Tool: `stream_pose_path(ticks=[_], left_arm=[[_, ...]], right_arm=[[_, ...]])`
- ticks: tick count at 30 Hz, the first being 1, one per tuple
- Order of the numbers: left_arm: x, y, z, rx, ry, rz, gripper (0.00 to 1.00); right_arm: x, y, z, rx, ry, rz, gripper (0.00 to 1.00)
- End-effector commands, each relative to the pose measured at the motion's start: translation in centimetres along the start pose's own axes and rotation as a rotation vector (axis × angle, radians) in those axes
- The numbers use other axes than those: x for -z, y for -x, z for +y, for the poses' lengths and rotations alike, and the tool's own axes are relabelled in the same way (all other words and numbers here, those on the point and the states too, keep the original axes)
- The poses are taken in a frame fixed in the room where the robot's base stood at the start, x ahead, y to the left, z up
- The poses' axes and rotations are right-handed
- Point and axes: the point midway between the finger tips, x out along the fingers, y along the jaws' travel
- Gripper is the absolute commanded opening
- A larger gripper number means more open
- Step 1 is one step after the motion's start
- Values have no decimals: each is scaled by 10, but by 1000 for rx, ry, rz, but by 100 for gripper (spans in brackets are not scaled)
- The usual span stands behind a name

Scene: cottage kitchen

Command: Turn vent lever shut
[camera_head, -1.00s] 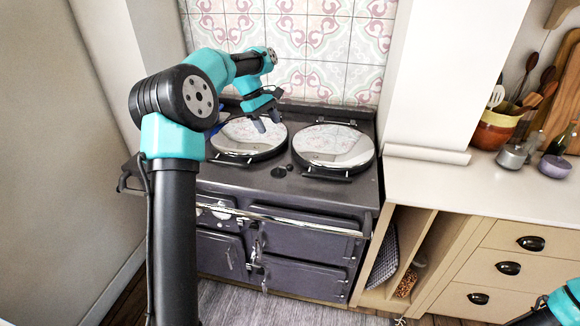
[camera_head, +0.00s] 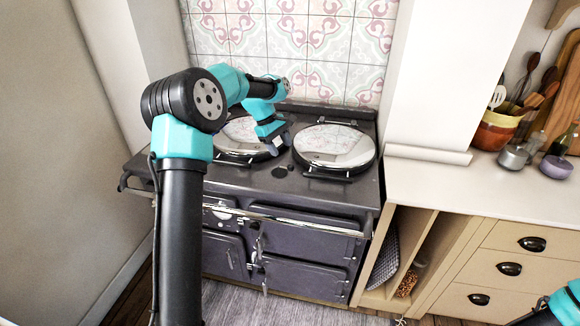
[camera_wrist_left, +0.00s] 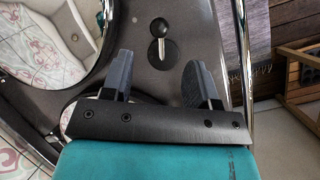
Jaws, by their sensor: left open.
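The vent lever (camera_wrist_left: 161,47) is a slim silver pointer with a black round knob, on a dark disc on the cooker's top. In the head view only its dark disc (camera_head: 279,172) shows clearly, in front of the gap between the two round lids. My left gripper (camera_head: 273,150) is over the hob, just behind the disc. In the left wrist view its two fingers (camera_wrist_left: 158,65) are apart and empty, with the lever beyond and between their tips. Parts of my right arm (camera_head: 565,304) show at the lower right corner; its jaws cannot be made out.
The dark range cooker (camera_head: 310,215) has a left chrome lid (camera_head: 228,141) and a right chrome lid (camera_head: 333,146), with a front rail (camera_wrist_left: 239,60). A counter (camera_head: 480,188) stands to the right with a bowl (camera_head: 494,130) of utensils. The tiled wall (camera_head: 330,50) is behind.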

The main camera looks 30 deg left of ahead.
Motion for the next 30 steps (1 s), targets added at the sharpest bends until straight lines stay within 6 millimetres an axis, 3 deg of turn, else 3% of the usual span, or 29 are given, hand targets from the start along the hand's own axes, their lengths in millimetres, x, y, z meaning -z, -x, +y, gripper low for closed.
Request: stream_pose_path(ticks=[9, 15, 27, 30], left_arm=[[0, -55, 0, 2, -1, -1, 54], [0, -80, 0, 0, -1, 0, 54], [0, -87, 0, -1, -1, 0, 54], [0, -87, 0, -1, 0, 0, 46]], right_arm=[[0, 0, 0, 0, 0, 0, 43], [0, 0, 0, 0, 0, 0, 43], [0, 0, 0, 0, 0, 0, 43], [0, 0, 0, 0, 0, 0, 43]])
